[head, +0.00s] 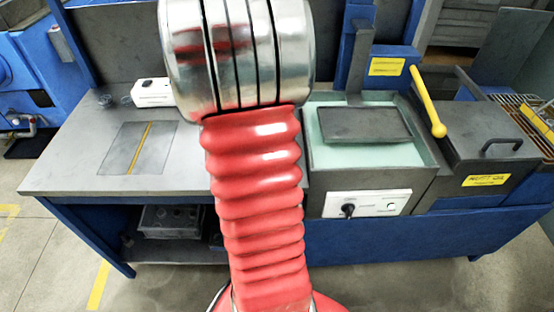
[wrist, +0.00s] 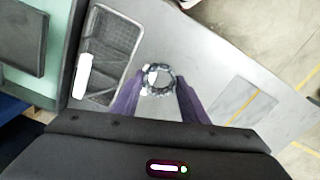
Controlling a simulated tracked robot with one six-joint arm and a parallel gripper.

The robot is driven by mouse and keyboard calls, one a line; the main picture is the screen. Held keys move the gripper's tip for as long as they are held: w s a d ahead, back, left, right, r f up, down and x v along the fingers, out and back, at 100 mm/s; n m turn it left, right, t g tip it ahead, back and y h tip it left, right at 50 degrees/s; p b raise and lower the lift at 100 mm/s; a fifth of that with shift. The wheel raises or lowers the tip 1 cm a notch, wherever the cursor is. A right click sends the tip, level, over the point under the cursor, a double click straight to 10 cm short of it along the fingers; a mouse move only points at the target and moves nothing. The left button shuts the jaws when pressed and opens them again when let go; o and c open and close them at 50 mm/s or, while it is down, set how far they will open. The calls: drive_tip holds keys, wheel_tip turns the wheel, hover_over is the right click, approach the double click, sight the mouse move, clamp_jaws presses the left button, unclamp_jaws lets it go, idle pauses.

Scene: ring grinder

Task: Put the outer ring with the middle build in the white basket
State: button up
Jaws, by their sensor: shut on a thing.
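A round dark metal ring (wrist: 146,80) with bright highlights is between the purple fingertips of my gripper (wrist: 158,82) in the wrist view. My gripper is shut on it, with a finger at each side. The size of its build cannot be told at this scale. A rectangular mesh basket (wrist: 135,38) with a pale rim and a dark inside stands up and left of the ring in the wrist view. The ring appears beside the basket, outside its rim. Its height above the bench is unclear. In the head view my red arm hides the gripper, the ring and the basket.
The grey bench (head: 65,165) holds a flat dark plate with a yellow strip (head: 140,148) and a white box (head: 153,93). A tank with pale green liquid (head: 325,150) stands right of my arm. A dark lidded box (head: 490,135) is farther right.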

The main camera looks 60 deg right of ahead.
drive_tip(key=s+d+r+m, duration=0.1)
drive_tip(key=s+d+r, duration=0.1)
drive_tip(key=s, duration=0.4)
drive_tip(key=s+d+r+m, duration=0.1)
drive_tip(key=s+d, duration=0.2)
drive_tip(key=s, duration=0.3)
drive_tip(key=shift+r+m, duration=0.3)
drive_tip(key=shift+r, duration=0.1)
drive_tip(key=shift+f, duration=0.1)
wheel_tip(320, 180, down, 14)
drive_tip(key=shift+f, duration=0.1)
drive_tip(key=shift+f, duration=1.85)
drive_tip(key=shift+f, duration=0.1)
drive_tip(key=o, duration=1.2)
drive_tip(key=shift+o, duration=0.2)
